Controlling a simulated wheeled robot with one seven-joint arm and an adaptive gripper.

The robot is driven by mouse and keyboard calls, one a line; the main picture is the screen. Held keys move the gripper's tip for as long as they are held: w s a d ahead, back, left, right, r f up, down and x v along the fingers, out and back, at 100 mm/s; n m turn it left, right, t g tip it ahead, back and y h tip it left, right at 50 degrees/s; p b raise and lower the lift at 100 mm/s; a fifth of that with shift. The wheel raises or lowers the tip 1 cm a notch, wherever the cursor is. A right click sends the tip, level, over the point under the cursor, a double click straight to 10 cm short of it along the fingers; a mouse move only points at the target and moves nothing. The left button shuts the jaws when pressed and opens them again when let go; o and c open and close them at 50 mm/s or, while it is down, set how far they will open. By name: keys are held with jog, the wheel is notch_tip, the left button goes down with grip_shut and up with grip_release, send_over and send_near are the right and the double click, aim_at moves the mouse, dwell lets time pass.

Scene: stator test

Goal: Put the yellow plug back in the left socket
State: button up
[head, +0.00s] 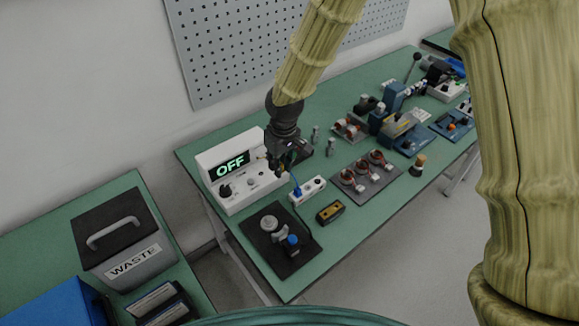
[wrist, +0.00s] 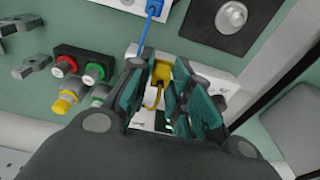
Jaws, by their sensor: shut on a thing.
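My gripper is shut on the plug. The blue plug also shows in the wrist view (wrist: 154,8). I cannot make out the left socket clearly.
A black plate (head: 280,245) with a metal knob and blue cap, and a yellow-black block (head: 330,212), lie in front. A grey plate (head: 367,181) with several copper coils is to the right. Red and green posts (wrist: 80,68) stand left of the fingers.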

jog(key=p, duration=0.1)
send_over(260, 173)
jog(key=shift+s+d, duration=0.15)
jog(key=shift+f, duration=0.15)
dwell(0.5)
jog(key=shift+f+b, duration=0.85)
jog(key=shift+f, duration=1.05)
jog(key=shift+f, duration=1.2)
dwell(0.9)
